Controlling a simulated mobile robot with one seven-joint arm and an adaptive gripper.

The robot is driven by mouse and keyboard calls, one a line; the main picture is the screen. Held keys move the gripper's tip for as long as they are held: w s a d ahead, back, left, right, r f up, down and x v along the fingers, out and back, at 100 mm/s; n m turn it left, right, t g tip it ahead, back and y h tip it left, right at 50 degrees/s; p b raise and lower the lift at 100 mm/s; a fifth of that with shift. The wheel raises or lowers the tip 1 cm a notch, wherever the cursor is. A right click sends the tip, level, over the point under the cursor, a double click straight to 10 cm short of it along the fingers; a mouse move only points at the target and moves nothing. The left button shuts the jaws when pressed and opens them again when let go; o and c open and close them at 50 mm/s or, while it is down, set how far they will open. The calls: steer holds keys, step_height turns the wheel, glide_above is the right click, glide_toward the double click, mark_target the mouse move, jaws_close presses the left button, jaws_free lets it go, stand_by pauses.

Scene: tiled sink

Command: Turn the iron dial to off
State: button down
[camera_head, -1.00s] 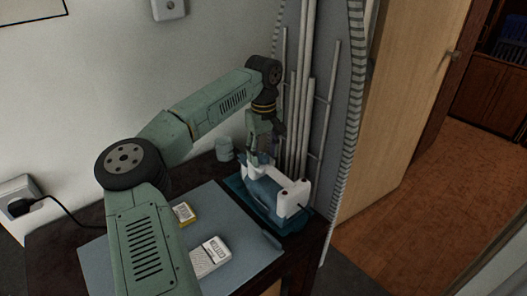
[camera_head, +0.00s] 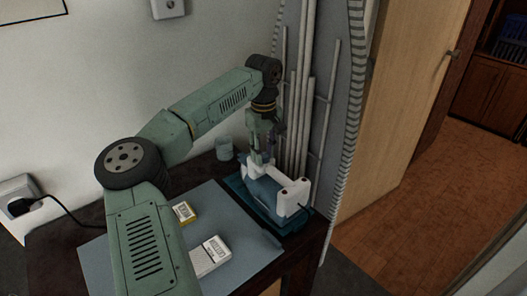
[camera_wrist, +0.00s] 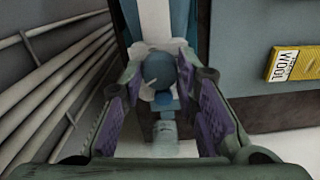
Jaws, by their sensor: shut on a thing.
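The white and blue iron (camera_head: 292,197) rests on a teal base (camera_head: 245,193) at the right end of the dark table. My gripper (camera_head: 262,157) reaches down onto the iron from above. In the wrist view my gripper (camera_wrist: 159,80) has its purple-padded fingers on both sides of the dial, shut on it. In the head view the fingers hide the dial, and its setting cannot be read.
A blue-grey mat (camera_head: 240,225) carries a yellow box (camera_head: 184,212) and a white box (camera_head: 210,255). A small cup (camera_head: 224,148) stands left of the iron. Grey pipes (camera_head: 304,110) rise close behind it. A corded plug (camera_head: 19,206) is at the left wall.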

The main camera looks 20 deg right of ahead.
steer(key=shift+n, duration=0.3)
steer(key=n, duration=0.4)
steer(key=shift+n, duration=0.4)
steer(key=n, duration=0.5)
stand_by(0.3)
steer(key=c, duration=1.2)
jaws_free()
steer(key=shift+r, duration=0.1)
step_height(320, 180, up, 12)
steer(key=shift+f, duration=0.1)
steer(key=shift+c, duration=0.2)
